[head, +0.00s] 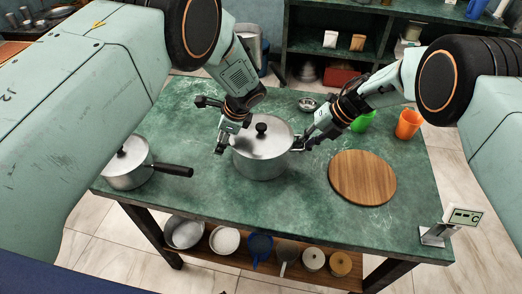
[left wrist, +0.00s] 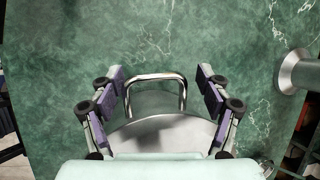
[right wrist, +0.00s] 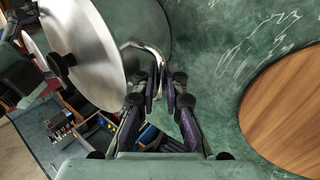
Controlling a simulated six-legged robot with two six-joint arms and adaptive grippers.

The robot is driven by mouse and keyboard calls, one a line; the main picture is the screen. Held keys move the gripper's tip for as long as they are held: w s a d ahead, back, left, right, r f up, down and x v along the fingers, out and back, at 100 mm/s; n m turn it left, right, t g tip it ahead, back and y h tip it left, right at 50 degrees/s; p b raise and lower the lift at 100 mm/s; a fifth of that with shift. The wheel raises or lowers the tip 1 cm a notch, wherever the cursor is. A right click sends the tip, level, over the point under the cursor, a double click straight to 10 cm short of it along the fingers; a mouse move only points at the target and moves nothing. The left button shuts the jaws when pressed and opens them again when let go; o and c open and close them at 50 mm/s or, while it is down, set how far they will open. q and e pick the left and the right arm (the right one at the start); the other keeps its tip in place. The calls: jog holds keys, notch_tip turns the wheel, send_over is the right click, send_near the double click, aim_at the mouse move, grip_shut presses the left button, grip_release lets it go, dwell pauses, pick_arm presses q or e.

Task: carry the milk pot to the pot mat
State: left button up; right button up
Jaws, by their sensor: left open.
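The milk pot (head: 258,164), a lidded silver pot with a black knob and loop side handles, stands near the table's middle. Its body and lid also show in the right wrist view (right wrist: 98,40). My left gripper (head: 222,130) is open at the pot's left side; in the left wrist view the loop handle (left wrist: 155,77) lies between its spread fingers, clear of both. My right gripper (head: 302,143) is at the opposite handle (right wrist: 150,50), its fingers closed on the loop. The pot mat (head: 362,177), a round wooden board, lies bare to the right of the pot.
A lidded saucepan (head: 128,165) with a black handle sits at the table's left edge. A small metal bowl (head: 308,104), a green cup (head: 362,123) and an orange cup (head: 408,124) stand behind. A small display (head: 440,233) is at the front right corner. The table between pot and mat is clear.

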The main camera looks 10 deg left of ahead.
pick_arm(q)
jog(key=shift+w, duration=0.15)
grip_shut()
jog(key=shift+w+r, duration=0.1)
dwell(0.6)
